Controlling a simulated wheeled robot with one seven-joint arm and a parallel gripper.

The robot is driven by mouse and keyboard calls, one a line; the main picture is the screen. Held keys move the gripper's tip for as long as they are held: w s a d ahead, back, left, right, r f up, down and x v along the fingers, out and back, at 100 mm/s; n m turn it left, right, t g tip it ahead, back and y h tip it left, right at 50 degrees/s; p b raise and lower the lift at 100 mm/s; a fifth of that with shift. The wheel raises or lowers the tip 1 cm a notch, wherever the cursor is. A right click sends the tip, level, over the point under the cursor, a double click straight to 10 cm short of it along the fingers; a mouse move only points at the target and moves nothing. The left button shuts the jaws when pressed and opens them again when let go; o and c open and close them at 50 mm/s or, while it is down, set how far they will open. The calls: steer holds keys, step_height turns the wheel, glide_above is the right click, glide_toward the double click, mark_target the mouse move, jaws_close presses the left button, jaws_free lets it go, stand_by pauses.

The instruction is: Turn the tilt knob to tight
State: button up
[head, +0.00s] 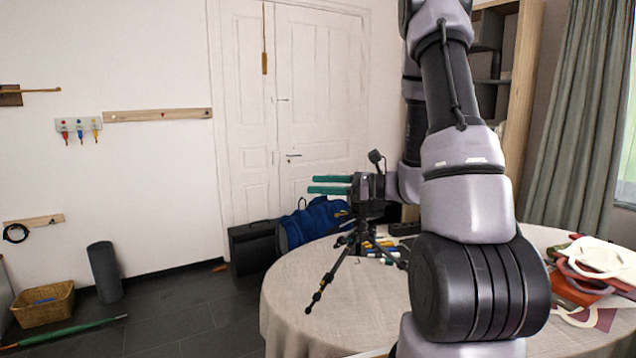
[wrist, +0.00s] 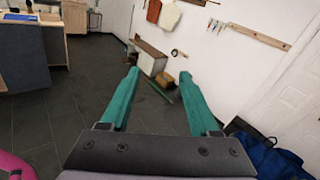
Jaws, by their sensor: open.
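A black tripod (head: 327,282) stands on the cloth-covered round table (head: 295,300), one leg splayed toward the front left. Its upper part is hidden or blends into my dark gripper body in the head view, and I cannot make out the tilt knob. My gripper (head: 312,185) has two teal fingers, level and pointing left, above the table's back left part. The fingers are apart with nothing between them. In the wrist view the open fingers (wrist: 159,75) point out over the floor and wall, and neither the tripod nor the knob is visible there.
A pile of red and white flat pieces (head: 590,270) covers the table's right side. A blue bag (head: 312,222) and a dark case (head: 253,250) are behind the table. My arm blocks the table's middle right.

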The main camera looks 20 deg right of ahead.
steer(key=shift+s+a+r+n+g, duration=0.55)
steer(key=shift+s+a+n+g, duration=0.2)
steer(key=shift+n+g, duration=0.05)
steer(key=s+a+r+n+g+h, duration=0.2)
steer(key=s+n+g+h, duration=0.1)
steer(key=s+n, duration=0.3)
steer(key=s+a+r+n+g+h, duration=0.2)
steer(key=s+r+n+g+h, duration=0.15)
steer(key=s, duration=0.45)
steer(key=s+d+r+n+t+h, duration=0.4)
steer(key=d+r+n+t+h, duration=0.2)
steer(key=d+t+h, duration=0.1)
steer(key=shift+s+d+r, duration=0.15)
steer(key=shift+s+r, duration=0.15)
steer(key=shift+r, duration=0.05)
